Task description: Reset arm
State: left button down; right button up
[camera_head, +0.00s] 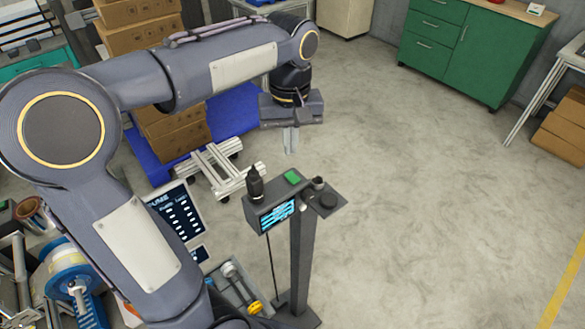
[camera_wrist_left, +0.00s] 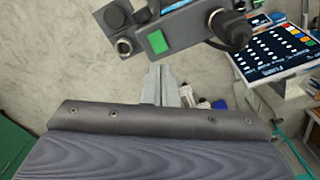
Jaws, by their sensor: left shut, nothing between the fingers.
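My left arm comes in from the left in the head view and reaches over the floor. My left gripper (camera_head: 291,140) points down, with its fingers together and nothing between them. It hangs behind a post-mounted console and appears apart from it. My right gripper is in neither view.
The console (camera_head: 262,199) has a screen, a green block (camera_head: 292,177) and a dark knob. Cardboard boxes (camera_head: 178,138) stand on a blue pallet (camera_head: 235,112) behind my arm. A green cabinet (camera_head: 470,50) stands at the back right. The floor right of the console is clear.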

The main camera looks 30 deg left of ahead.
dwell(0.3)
pick_arm(q)
jog(key=s, duration=0.2)
jog(key=s+m+t+h, duration=0.1)
jog(key=s, duration=0.1)
jog(key=s+f+m, duration=0.1)
jog(key=s, duration=0.1)
jog(key=shift+s+t+h, duration=0.3)
jog(key=shift+s+t, duration=0.05)
jog(key=shift+t, duration=0.05)
jog(key=s+d+f+m+t+h+b, duration=0.2)
jog(key=s+d+f+m+t, duration=0.1)
jog(key=s+f, duration=0.5)
jog(key=shift+s+d+m+t, duration=0.4)
jog(key=shift+s+d, duration=0.15)
jog(key=shift+s, duration=0.55)
